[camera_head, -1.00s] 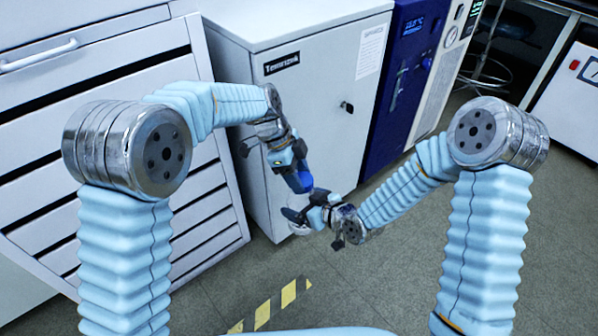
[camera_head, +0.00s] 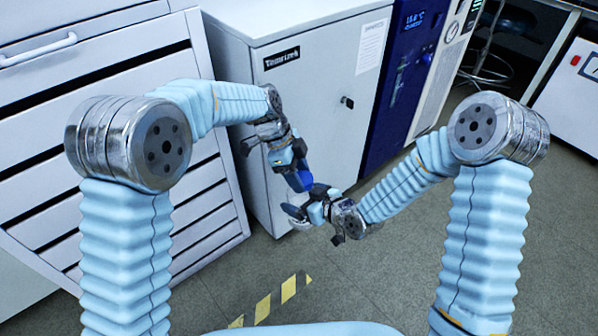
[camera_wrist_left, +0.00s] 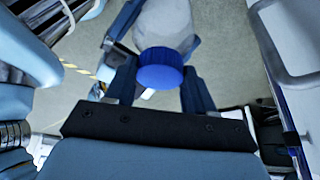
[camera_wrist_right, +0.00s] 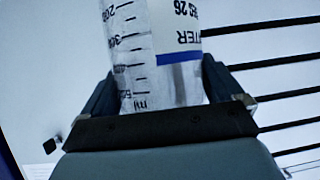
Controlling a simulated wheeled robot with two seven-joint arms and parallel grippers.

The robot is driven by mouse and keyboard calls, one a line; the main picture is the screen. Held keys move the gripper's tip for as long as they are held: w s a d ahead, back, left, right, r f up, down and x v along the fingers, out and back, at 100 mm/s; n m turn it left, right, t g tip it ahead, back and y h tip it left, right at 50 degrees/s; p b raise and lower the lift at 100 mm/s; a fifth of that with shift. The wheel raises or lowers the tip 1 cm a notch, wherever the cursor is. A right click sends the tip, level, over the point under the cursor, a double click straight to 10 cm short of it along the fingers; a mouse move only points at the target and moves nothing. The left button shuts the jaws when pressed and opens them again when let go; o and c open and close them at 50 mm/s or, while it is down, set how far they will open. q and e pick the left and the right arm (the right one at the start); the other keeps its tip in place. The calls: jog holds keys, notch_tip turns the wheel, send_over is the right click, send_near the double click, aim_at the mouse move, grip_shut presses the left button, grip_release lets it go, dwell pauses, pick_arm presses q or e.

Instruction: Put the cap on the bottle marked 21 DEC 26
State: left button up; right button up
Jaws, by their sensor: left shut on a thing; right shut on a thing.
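My left gripper (camera_head: 302,182) is shut on a blue cap, which shows between its fingers in the left wrist view (camera_wrist_left: 160,70). My right gripper (camera_head: 306,210) is shut on a clear bottle (camera_wrist_right: 150,60) with a millilitre scale and a white label with a blue stripe. The label is upside down in the right wrist view and cut off, with "26" readable. In the left wrist view the bottle (camera_wrist_left: 160,22) lies directly beyond the cap, in line with it. I cannot tell whether cap and bottle touch. In the head view the grippers hide most of both.
A grey cabinet (camera_head: 320,110) stands just behind the grippers, with a white drawer unit (camera_head: 110,60) on the left. A dark blue machine (camera_head: 395,90) stands on the right. The grey floor (camera_head: 380,280) in front is clear, with yellow-black tape (camera_head: 272,302) on it.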

pick_arm(q)
jog(key=shift+f, duration=0.2)
jog(key=shift+f, duration=0.1)
pick_arm(e)
jog(key=c, duration=0.5)
pick_arm(q)
jog(key=m, duration=0.1)
jog(key=m+g, duration=0.1)
jog(key=m, duration=0.2)
jog(key=shift+w+d+m+y, duration=0.15)
jog(key=shift+w+m+y, duration=0.15)
jog(key=shift+y, duration=0.1)
jog(key=shift+m+g+y, duration=0.3)
jog(key=shift+m+g, duration=0.2)
jog(key=shift+m, duration=0.5)
jog(key=o, duration=1)
jog(key=shift+r, duration=2.3)
jog(key=shift+c, duration=0.4)
